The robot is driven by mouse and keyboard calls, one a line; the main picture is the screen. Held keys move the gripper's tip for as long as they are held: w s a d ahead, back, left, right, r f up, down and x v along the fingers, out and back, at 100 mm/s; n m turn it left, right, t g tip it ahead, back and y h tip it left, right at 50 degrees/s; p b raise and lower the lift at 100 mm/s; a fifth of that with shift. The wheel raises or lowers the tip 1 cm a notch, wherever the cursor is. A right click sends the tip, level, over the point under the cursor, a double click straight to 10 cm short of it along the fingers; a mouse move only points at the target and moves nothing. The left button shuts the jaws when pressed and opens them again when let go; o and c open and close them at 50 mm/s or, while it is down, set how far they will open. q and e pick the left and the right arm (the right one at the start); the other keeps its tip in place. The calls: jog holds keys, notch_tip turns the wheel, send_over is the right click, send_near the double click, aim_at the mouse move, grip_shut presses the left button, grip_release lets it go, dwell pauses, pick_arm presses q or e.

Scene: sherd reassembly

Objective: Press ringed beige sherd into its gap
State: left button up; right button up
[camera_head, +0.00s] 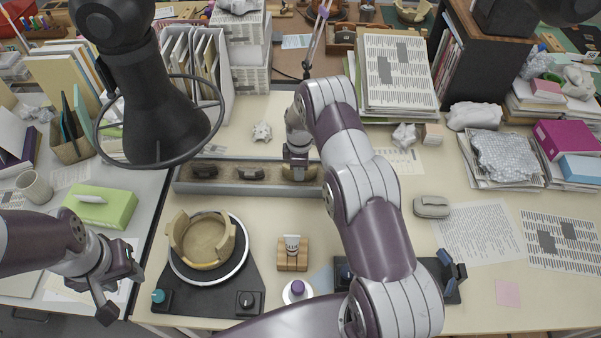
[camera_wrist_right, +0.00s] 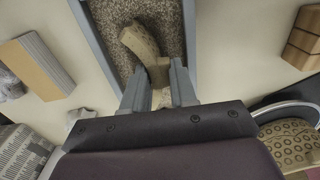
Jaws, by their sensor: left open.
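The beige pot (camera_head: 203,262) stands on a round turntable (camera_head: 243,262), its wall broken with gaps. My right gripper (camera_head: 298,158) reaches down over the right end of the long grey tray (camera_head: 250,189). A beige sherd (camera_head: 292,173) lies there under it. In the right wrist view this sherd (camera_wrist_right: 140,42) rests on the speckled tray floor, and its near part is between the fingertips (camera_wrist_right: 158,82). Whether they grip it is unclear, and the ring marks are too small to make out. My left gripper (camera_head: 120,284) is open and empty, left of the turntable.
A wooden block holding a tube (camera_head: 292,262) and a purple-capped white container (camera_head: 297,290) stand right of the turntable. My right arm hides part of the table middle. Paper stacks (camera_head: 395,75) stand behind.

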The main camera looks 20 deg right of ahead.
jog(key=shift+r+p, duration=2)
jog(key=shift+r, duration=1.5)
